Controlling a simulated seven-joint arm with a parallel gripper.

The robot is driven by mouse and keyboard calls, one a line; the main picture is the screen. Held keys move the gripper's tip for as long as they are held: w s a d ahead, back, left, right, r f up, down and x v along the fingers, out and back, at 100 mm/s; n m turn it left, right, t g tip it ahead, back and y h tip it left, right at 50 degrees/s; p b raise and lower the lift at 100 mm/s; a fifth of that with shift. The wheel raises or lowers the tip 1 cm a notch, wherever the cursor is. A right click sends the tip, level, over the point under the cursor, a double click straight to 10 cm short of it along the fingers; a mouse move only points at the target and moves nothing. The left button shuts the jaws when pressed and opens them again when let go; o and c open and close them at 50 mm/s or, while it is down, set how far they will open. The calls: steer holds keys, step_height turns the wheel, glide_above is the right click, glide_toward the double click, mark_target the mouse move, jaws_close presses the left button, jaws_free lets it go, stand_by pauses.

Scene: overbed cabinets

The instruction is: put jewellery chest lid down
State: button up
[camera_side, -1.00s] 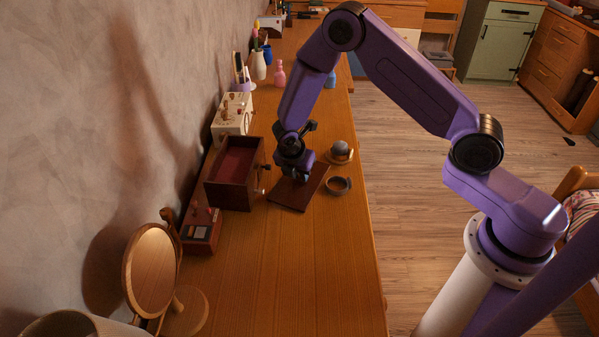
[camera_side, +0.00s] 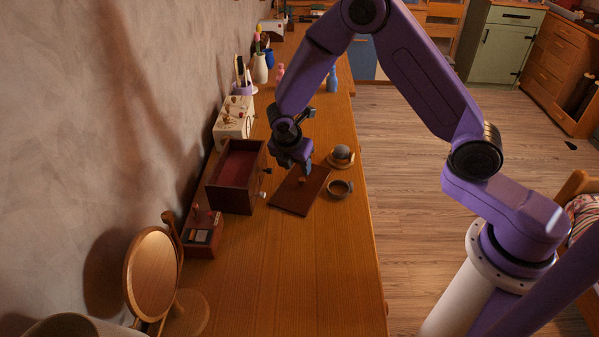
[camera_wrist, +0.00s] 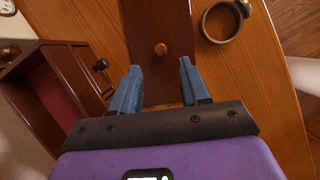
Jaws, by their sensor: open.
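The jewellery chest lid (camera_side: 291,200) is a flat dark red-brown board with a small round wooden knob. It lies on the wooden counter just right of the open jewellery chest (camera_side: 231,193), whose reddish inside shows. In the wrist view the lid (camera_wrist: 157,30) is ahead of my fingers with its knob (camera_wrist: 160,48) facing up. My gripper (camera_side: 300,167) hangs above the far end of the lid, apart from it. In the wrist view my gripper (camera_wrist: 160,84) has its two blue fingers spread with nothing between them. The chest (camera_wrist: 38,88) shows at the left there.
A small round dish (camera_side: 340,188) and a domed item (camera_side: 342,156) stand right of the lid. A make-up box (camera_side: 203,233) and round mirror (camera_side: 152,270) are nearer. A cream box (camera_side: 233,120) stands behind the chest.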

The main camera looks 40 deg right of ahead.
steer(key=s+a+r+m+y, duration=0.25)
steer(key=s+r+m, duration=0.25)
steer(key=s+r, duration=0.75)
steer(key=s+d+r+m+y, duration=0.1)
steer(key=s+d+r+m, duration=0.1)
steer(key=s, duration=0.8)
steer(key=s+d+r+m+g+y, duration=0.1)
steer(key=s+d+m, duration=0.1)
steer(key=s, duration=0.8)
steer(key=shift+s+r+m+g, duration=0.25)
steer(key=shift+r+m+g, duration=0.1)
steer(key=shift+m, duration=0.15)
